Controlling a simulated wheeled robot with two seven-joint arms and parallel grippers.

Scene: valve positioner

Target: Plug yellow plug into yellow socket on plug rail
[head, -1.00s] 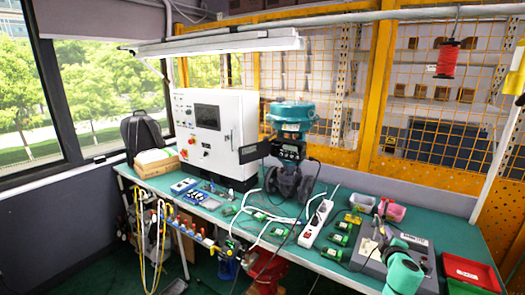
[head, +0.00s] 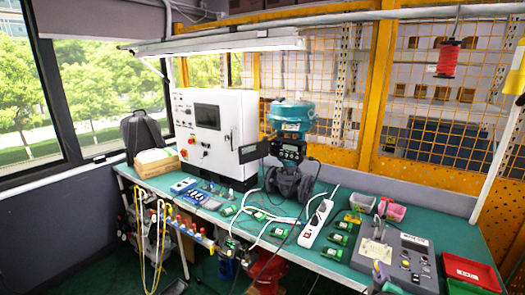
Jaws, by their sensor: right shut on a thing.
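A rail (head: 190,232) with small coloured parts, some of them yellow, runs along the front left edge of the bench. I take it for the plug rail; its separate sockets are too small to tell apart. Yellow cords (head: 141,240) hang in loops at its left end. My right gripper (head: 381,272) is low in the view, in front of the grey case, far to the right of the rail. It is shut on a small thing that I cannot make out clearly. I cannot pick out the yellow plug for certain. My left gripper is not in view.
The green bench (head: 455,234) carries a white control cabinet (head: 207,130), a valve with a teal top (head: 292,112), a white power strip (head: 315,224), several green modules, a grey case (head: 408,270) with small parts, and a red tray (head: 470,272). White and dark cables cross the middle.

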